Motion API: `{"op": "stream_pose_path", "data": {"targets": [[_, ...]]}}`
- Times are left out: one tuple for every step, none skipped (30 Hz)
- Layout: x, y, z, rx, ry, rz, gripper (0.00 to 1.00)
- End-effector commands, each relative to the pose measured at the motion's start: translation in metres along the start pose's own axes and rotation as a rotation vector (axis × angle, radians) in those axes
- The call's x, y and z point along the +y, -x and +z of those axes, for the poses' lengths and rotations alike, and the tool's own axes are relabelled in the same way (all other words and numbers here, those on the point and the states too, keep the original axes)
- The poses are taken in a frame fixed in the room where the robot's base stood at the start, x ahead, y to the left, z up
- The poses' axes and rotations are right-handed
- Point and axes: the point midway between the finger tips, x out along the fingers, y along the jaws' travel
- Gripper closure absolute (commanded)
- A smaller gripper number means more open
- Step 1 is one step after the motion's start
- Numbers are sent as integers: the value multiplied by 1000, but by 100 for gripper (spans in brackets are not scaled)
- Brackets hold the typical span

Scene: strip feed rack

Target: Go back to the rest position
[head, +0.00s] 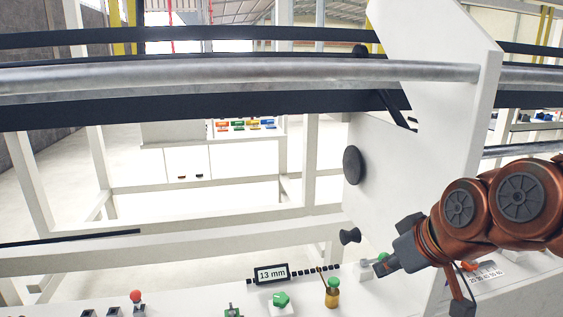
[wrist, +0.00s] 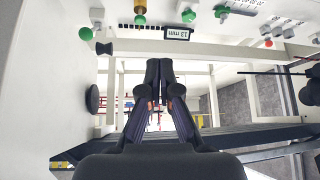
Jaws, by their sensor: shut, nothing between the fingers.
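My gripper (head: 384,268) reaches in from the right of the head view, at the end of my copper-coloured arm, over the front panel of the rack. Its fingertips appear close to a green knob on a white block (head: 364,271); I cannot tell whether they touch. In the wrist view my gripper (wrist: 160,68) has its two dark fingers together with nothing between them. The rack's panel, with its 13 mm display (wrist: 177,33), lies beyond the fingertips there.
The display (head: 272,274) sits above a green star knob (head: 281,299). A brass-and-green knob (head: 332,293) and a red knob (head: 136,296) stand along the panel. A white upright plate (head: 400,170) with dark round knobs rises beside my gripper. A metal roller (head: 240,74) crosses above.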

Motion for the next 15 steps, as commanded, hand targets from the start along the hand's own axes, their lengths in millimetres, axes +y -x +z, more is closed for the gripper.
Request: {"op": "stream_pose_path", "data": {"targets": [[-12, 13, 6, -68, -17, -2, 100], [-19, 14, 15, -110, -31, -4, 100], [-28, 15, 28, -170, -53, -6, 100], [-33, 18, 38, -211, -70, -5, 100], [-38, 20, 47, -251, -88, -2, 100], [-45, 24, 59, -304, -114, 2, 100], [-49, 28, 70, -348, -135, 7, 100], [-54, 32, 81, -390, -156, 11, 100], [-59, 39, 94, -444, -186, 21, 100], [-62, 44, 104, -482, -210, 29, 100], [-66, 49, 114, -519, -232, 36, 100], [-70, 55, 126, -567, -262, 49, 100], [-72, 60, 134, -598, -284, 56, 100], [-75, 65, 142, -627, -305, 64, 100], [-77, 72, 152, -663, -331, 77, 100]]}}
